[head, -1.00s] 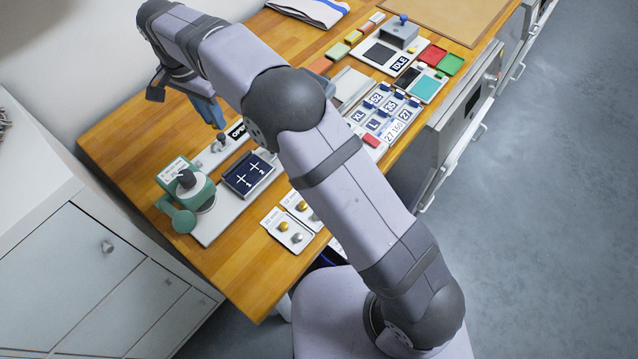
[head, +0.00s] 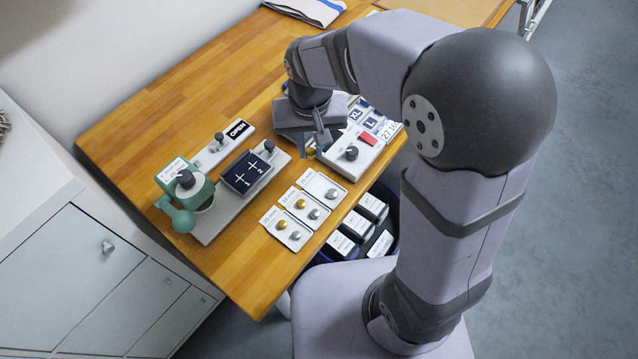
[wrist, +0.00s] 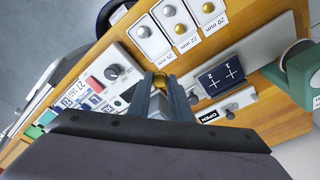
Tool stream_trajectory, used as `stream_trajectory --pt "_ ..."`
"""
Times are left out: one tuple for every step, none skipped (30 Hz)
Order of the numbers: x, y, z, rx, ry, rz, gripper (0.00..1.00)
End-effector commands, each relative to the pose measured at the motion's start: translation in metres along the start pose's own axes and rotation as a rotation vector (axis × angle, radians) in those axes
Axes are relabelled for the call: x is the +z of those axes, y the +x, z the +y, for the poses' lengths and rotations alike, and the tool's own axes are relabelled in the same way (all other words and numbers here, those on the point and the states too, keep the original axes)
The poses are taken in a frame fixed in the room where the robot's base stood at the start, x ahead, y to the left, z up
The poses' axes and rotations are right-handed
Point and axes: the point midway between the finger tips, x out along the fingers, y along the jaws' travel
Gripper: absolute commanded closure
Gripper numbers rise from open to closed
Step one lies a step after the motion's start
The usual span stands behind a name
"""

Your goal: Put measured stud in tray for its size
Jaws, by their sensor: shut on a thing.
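My gripper (head: 318,143) is shut on a gold-coloured stud (wrist: 160,81), held between the fingertips in the wrist view. In the head view the gripper is low over the table, just left of a light box with a black knob. Three white stud trays stand in a row at the front edge. The 20 mm tray (head: 274,219) holds a gold and a silver stud. The 22 mm tray (head: 292,197) also holds a gold and a silver one.
A green press (head: 186,188) stands at left on a grey base with a dark pad (head: 246,172) marked 1 and 2. The knob box (head: 345,167) is right of the gripper. Dark bins (head: 372,206) sit below the front edge. The back left tabletop is clear.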

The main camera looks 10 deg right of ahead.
Motion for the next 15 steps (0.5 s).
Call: stream_trajectory --pt "0.006 0.000 0.005 -0.001 -0.012 0.002 1.00" --pt "0.009 0.001 0.008 -0.002 -0.019 0.002 1.00" --pt "0.012 0.002 0.010 -0.002 -0.028 0.003 1.00" --pt "0.014 0.002 0.012 -0.003 -0.033 0.004 1.00" --pt "0.015 0.002 0.013 -0.003 -0.037 0.005 1.00" --pt "0.017 0.003 0.015 -0.003 -0.042 0.005 1.00" --pt "0.018 0.003 0.015 -0.003 -0.045 0.004 1.00" --pt "0.019 0.003 0.016 -0.003 -0.048 0.005 1.00" --pt "0.020 0.003 0.016 -0.003 -0.049 0.005 1.00" --pt "0.020 0.004 0.017 -0.003 -0.050 0.005 1.00" --pt "0.020 0.004 0.017 -0.003 -0.051 0.005 1.00" --pt "0.020 0.005 0.017 -0.003 -0.051 0.004 1.00" --pt "0.021 0.007 0.017 -0.003 -0.051 0.004 1.00" --pt "0.021 0.009 0.017 -0.003 -0.051 0.003 1.00" --pt "0.022 0.013 0.017 -0.002 -0.051 0.001 1.00"
